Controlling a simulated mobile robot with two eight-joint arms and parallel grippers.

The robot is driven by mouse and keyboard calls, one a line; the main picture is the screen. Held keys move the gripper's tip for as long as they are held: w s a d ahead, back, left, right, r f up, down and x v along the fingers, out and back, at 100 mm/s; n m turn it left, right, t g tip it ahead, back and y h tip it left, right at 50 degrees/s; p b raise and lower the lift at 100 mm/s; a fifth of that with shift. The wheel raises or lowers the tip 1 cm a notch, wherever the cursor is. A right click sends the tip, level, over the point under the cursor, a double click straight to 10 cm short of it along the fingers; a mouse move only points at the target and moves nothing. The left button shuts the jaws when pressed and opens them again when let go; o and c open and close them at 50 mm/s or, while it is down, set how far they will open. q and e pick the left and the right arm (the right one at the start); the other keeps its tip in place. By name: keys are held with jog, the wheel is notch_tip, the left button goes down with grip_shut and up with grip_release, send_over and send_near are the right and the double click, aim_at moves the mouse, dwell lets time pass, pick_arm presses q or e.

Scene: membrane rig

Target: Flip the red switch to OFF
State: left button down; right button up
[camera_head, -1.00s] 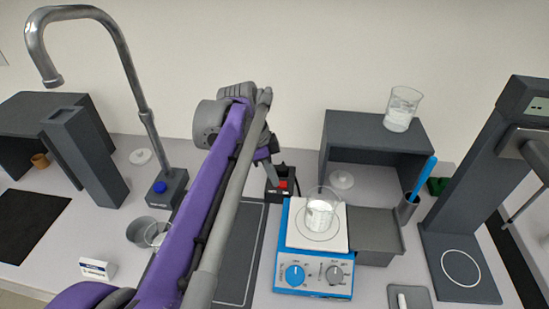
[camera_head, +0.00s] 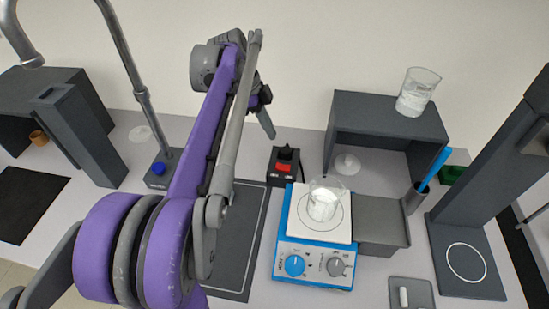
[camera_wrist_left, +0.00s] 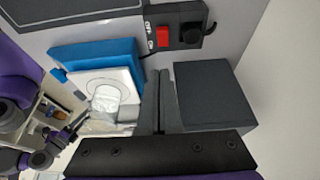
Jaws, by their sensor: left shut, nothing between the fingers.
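The red switch (camera_head: 283,168) sits on a small black power box (camera_head: 274,179) behind the blue stirrer. It also shows in the wrist view (camera_wrist_left: 163,34), with small white markings beside it. I cannot tell which way the switch is tipped. My left gripper (camera_head: 268,128) is shut and empty, above and behind the box near the wall, apart from the switch. In the wrist view its closed fingers (camera_wrist_left: 160,92) point up the picture, below the switch. My right gripper is not in view.
The blue hot plate stirrer (camera_head: 313,253) carries a beaker (camera_head: 322,203) of white contents. A dark grey shelf (camera_head: 390,117) stands to the right with another beaker (camera_head: 417,94) on top. A tap (camera_head: 142,93) stands at left. A dark mat (camera_head: 240,240) lies left of the stirrer.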

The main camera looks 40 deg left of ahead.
pick_arm(q)
send_over(279, 168)
notch_tip(279, 168, down, 7)
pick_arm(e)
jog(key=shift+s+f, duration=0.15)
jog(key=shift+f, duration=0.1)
pick_arm(q)
jog(key=f, duration=0.3)
jog(key=shift+s+a+f, duration=0.15)
jog(key=shift+a, duration=0.25)
jog(key=shift+s+a+f, duration=0.15)
jog(key=shift+a+f, duration=0.05)
jog(key=shift+f, duration=0.3)
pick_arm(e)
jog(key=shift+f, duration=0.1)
